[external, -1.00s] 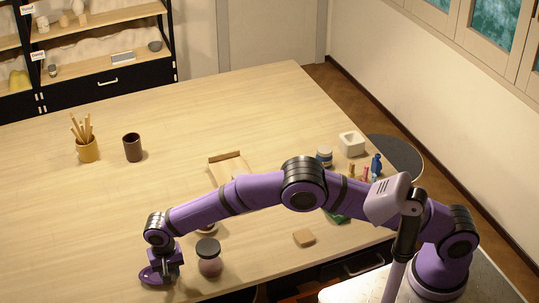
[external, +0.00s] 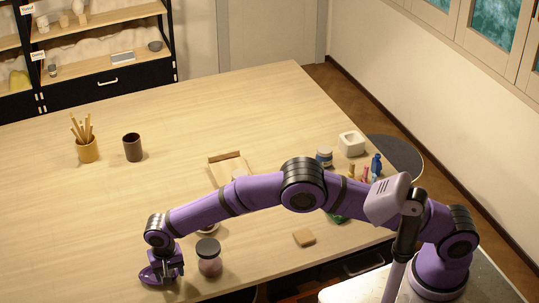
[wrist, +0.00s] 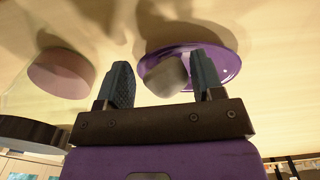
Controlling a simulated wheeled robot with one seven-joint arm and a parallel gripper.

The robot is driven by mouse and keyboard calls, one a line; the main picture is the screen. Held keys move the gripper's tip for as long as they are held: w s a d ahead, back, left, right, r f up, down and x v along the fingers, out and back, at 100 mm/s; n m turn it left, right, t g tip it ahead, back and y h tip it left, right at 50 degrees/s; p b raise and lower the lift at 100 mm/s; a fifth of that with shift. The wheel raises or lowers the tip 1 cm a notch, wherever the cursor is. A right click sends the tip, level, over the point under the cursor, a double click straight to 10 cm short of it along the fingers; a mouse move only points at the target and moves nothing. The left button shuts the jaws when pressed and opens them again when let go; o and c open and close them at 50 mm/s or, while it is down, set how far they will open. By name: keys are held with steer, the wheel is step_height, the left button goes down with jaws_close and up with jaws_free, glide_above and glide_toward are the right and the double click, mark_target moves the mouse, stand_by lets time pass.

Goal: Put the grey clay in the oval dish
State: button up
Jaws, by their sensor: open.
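The purple oval dish (external: 150,275) is on the table near its front edge, partly hidden by my gripper in the external view. It also shows beyond the fingers in the wrist view (wrist: 228,62). The grey clay (wrist: 166,76) is a small rounded lump, seen against the dish and between my fingers, closer to the right one. It appears to be in the dish; contact with a finger is unclear. My gripper (wrist: 160,85) is open, low over the dish. The clay is hidden in the external view.
A dark-lidded jar (external: 209,266) stands close to the right of my gripper. A sponge-like block (external: 304,237) and a wooden tray (external: 228,158) are farther right. A dark cup (external: 132,147) and a tool pot (external: 87,150) stand farther back. The table's left part is clear.

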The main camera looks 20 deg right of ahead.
step_height(320, 180, up, 13)
steer(key=shift+f, duration=0.2)
stand_by(0.3)
